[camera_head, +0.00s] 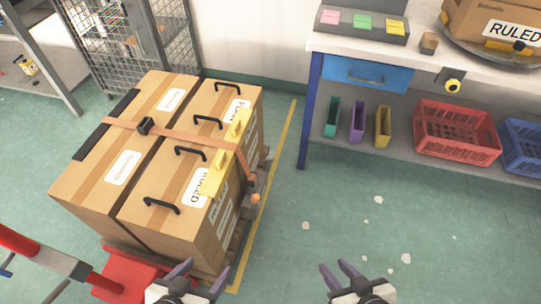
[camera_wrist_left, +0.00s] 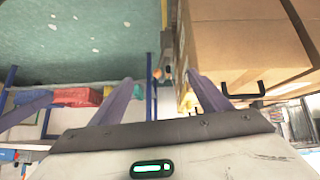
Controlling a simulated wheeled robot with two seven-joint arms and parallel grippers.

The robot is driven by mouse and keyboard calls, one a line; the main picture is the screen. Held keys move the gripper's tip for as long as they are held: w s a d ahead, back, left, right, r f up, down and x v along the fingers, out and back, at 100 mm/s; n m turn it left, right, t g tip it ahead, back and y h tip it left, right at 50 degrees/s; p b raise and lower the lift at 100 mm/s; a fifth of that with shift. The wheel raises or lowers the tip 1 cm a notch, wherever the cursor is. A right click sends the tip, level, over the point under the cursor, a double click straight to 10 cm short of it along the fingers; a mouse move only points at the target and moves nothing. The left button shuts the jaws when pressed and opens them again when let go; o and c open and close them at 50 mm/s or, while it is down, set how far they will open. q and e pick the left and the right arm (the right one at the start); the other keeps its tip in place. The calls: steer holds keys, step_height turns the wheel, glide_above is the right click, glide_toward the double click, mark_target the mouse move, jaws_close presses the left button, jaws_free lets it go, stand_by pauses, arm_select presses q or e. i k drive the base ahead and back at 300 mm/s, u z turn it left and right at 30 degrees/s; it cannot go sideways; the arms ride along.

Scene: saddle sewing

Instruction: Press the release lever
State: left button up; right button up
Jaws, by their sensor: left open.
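An orange strap (camera_head: 185,135) runs over the cartons and down their right side. A grey ratchet buckle with an orange-tipped lever (camera_head: 254,199) hangs low on that strap. My right gripper (camera_head: 336,267) is open and empty over bare floor, right of the lever.
Cartons (camera_head: 125,168) with black handles and yellow corner guards (camera_head: 212,175) stand on a pallet. A red pallet jack (camera_head: 125,280) is at lower left. A workbench (camera_head: 440,65) with red and blue crates stands at right. The green floor between is clear.

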mark_target(269, 159)
steer(key=k, duration=0.65)
steer(key=z, duration=0.55)
steer(key=i, duration=1.8)
steer(key=u, duration=0.7)
